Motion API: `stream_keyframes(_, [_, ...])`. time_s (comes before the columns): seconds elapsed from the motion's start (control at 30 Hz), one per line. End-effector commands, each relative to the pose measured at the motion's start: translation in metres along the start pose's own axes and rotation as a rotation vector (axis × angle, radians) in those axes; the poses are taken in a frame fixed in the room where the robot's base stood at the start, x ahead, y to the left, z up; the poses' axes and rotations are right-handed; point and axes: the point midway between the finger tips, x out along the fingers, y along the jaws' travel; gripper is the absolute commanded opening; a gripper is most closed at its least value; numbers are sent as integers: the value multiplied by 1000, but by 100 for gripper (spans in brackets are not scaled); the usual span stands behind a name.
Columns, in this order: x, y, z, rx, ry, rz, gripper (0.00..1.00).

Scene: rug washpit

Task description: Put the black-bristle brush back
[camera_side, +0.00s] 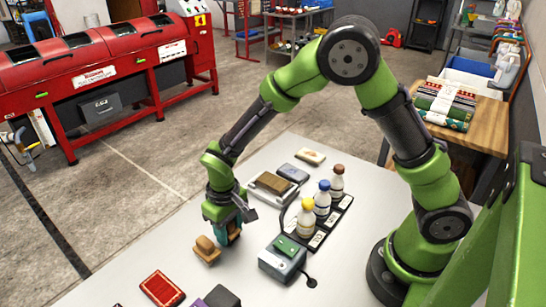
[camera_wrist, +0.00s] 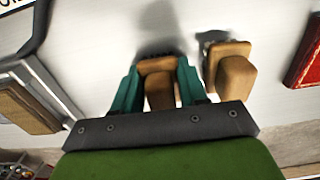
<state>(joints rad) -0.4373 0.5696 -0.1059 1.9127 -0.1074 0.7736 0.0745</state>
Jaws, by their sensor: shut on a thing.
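My gripper (camera_side: 228,232) is low over the white table, and its teal fingers (camera_wrist: 160,85) are shut on a brown wooden brush (camera_wrist: 158,88). Dark bristles (camera_wrist: 156,57) show at that brush's edge in the wrist view, with a shadow on the table beyond. In the side view the fingers mostly hide the held brush, and I cannot tell whether it touches the table. A second wooden brush (camera_side: 207,250) stands just left of the gripper; it is right of the fingers in the wrist view (camera_wrist: 235,75).
A shallow tray (camera_side: 262,192) with a brown block lies behind the gripper. Bottles with yellow, blue and brown caps stand in a black rack (camera_side: 318,240). A grey box (camera_side: 283,266) with a green top is to the right. A red patterned piece (camera_side: 162,288) lies front left.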

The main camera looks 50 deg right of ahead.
Motion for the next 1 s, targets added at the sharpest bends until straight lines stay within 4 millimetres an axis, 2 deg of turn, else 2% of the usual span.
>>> stream_keyframes(0.33, [3, 0, 0, 0, 0, 0, 14])
stream_keyframes(0.37, [3, 0, 0, 0, 0, 0, 47])
stream_keyframes(0.5, [3, 0, 0, 0, 0, 0, 68])
stream_keyframes(0.83, [0, 0, 0, -1, 2, 0, 68])
stream_keyframes(1.0, [-23, 0, -1, -1, 5, -2, 68])
